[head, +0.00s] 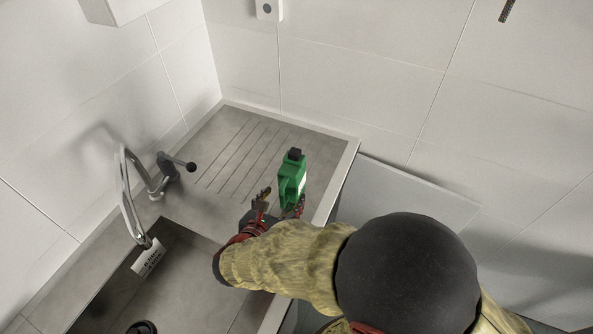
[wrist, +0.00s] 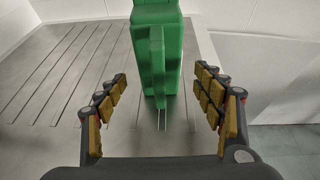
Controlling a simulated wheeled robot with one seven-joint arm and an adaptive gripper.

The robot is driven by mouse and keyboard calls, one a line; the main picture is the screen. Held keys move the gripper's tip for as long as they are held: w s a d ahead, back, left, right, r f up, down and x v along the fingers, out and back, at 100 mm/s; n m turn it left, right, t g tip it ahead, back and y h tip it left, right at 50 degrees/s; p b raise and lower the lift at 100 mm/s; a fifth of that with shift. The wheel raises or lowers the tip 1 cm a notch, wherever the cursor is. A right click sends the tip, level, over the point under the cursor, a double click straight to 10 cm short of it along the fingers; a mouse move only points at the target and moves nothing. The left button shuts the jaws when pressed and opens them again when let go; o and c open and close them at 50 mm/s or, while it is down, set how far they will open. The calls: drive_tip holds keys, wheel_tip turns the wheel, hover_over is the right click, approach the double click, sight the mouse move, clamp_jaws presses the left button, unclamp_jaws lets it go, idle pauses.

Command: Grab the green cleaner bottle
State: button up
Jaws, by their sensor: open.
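The green cleaner bottle (head: 291,178) stands upright on the sink's ridged drainboard, near its right edge, with a dark cap on top. In the wrist view the green bottle (wrist: 157,50) is straight ahead, its top cut off by the frame. My gripper (head: 277,202) is at the near side of the bottle, low down. In the wrist view my gripper (wrist: 161,95) is open, with one padded finger to the left and one to the right of the bottle's line. I see gaps between both fingers and the bottle.
The sink basin (head: 190,285) lies at the near left, with a tap (head: 135,200) and its lever (head: 178,163) left of the drainboard (head: 235,150). Tiled walls stand behind and to the left. A pale panel (head: 405,195) is right of the sink.

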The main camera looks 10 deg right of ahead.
sight(292, 186)
drive_tip(key=b+x, duration=0.2)
drive_tip(key=x, duration=0.6)
drive_tip(key=shift+f, duration=0.15)
drive_tip(key=c, duration=0.3)
drive_tip(key=c, duration=1.4)
